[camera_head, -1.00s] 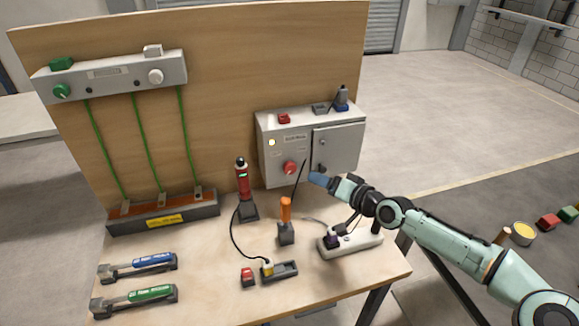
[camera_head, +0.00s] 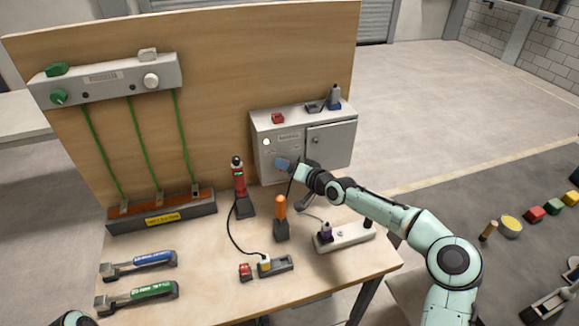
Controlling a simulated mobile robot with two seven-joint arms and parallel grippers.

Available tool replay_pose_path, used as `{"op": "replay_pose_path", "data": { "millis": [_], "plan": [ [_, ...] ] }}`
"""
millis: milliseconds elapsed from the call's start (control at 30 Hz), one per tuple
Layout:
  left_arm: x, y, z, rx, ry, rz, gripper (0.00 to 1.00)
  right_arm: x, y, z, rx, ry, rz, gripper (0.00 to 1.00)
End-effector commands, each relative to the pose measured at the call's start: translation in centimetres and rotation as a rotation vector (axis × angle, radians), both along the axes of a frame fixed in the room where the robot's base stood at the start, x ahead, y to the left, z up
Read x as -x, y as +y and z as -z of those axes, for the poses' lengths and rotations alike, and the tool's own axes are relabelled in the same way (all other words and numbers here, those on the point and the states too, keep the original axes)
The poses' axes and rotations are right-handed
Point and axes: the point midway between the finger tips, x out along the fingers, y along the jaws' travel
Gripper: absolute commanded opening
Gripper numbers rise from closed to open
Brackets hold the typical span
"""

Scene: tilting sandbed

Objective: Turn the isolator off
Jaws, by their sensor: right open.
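A grey metal cabinet (camera_head: 262,124) stands at the back right of the bench against the wooden board. A pale lamp (camera_head: 267,142) is lit on its left front. The red rotary knob on that front, the likely isolator handle, is hidden behind my right gripper. I cannot tell whether the fingers touch or straddle the knob. My left gripper is out of view; only a bit of my left arm shows at the bottom left edge.
A red upright device (camera_head: 239,175) and an orange-handled tool (camera_head: 281,207) stand close to my right arm. A white socket strip (camera_head: 350,235) lies below it. A red block (camera_head: 278,118) sits on the cabinet.

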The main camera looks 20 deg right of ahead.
Motion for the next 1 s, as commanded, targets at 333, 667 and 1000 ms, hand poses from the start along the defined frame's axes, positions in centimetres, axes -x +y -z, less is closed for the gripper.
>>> {"op": "replay_pose_path", "data": {
  "millis": [333,667,1000],
  "plan": [
    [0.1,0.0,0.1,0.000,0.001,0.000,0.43,0.0,0.0,0.1,0.000,0.002,0.000,0.33],
    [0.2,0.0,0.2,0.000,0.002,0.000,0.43,0.0,0.1,0.1,0.016,0.000,-0.001,0.13],
    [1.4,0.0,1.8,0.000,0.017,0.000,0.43,0.1,0.4,-0.1,0.188,-0.010,-0.003,0.13]
  ]
}}
